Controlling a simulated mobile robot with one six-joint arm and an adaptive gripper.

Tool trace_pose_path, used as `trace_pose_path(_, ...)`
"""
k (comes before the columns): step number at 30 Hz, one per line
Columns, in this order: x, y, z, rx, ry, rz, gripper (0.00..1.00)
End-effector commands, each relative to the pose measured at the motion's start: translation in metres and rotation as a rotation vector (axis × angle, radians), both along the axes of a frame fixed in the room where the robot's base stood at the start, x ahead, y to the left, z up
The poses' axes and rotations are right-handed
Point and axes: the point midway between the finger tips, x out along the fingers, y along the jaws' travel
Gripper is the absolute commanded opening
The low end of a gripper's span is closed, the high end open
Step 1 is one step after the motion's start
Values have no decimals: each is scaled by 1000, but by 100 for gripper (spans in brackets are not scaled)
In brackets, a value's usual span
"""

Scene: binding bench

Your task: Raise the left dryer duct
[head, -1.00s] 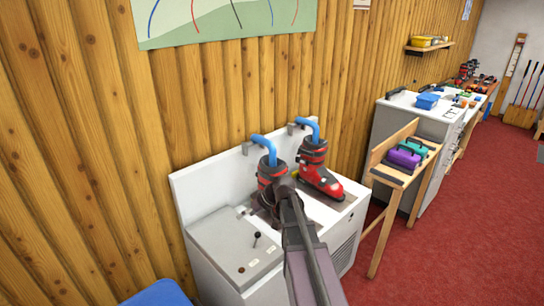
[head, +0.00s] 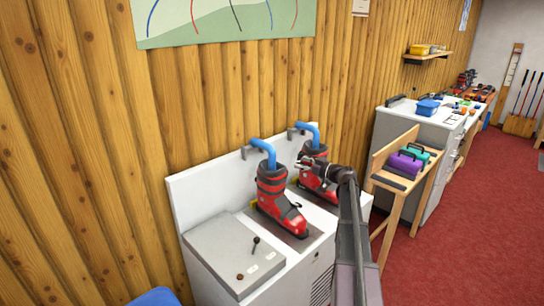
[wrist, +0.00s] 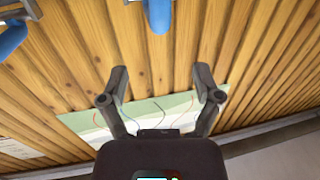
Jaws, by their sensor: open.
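The left dryer duct (head: 264,150) is a bent blue pipe that comes out from the back panel and points down into the top of the left ski boot (head: 278,203). The right duct (head: 308,131) is a like pipe above the right boot (head: 308,180). My gripper (head: 304,161) is in front of the right boot, right of the left duct, and partly covers that boot. In the wrist view, which is upside down, my open gripper (wrist: 160,88) is empty. The left duct (wrist: 159,13) shows at the top middle, apart from the fingers; the right duct (wrist: 12,38) is at the left edge.
The white dryer cabinet (head: 178,200) stands against the wooden wall, with a grey lid (head: 228,240) and a small lever (head: 256,243) at its front left. A wooden bench (head: 398,178) with purple and teal cases stands to the right. Red carpet lies beyond.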

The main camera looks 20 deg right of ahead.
Motion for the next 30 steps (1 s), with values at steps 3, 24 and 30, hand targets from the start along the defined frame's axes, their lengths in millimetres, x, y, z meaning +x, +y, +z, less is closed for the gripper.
trace_pose_path(3,0,1,0,0,1,1,82)
trace_pose_path(24,47,29,0,1,3,5,82)
trace_pose_path(30,74,46,0,1,3,6,82)
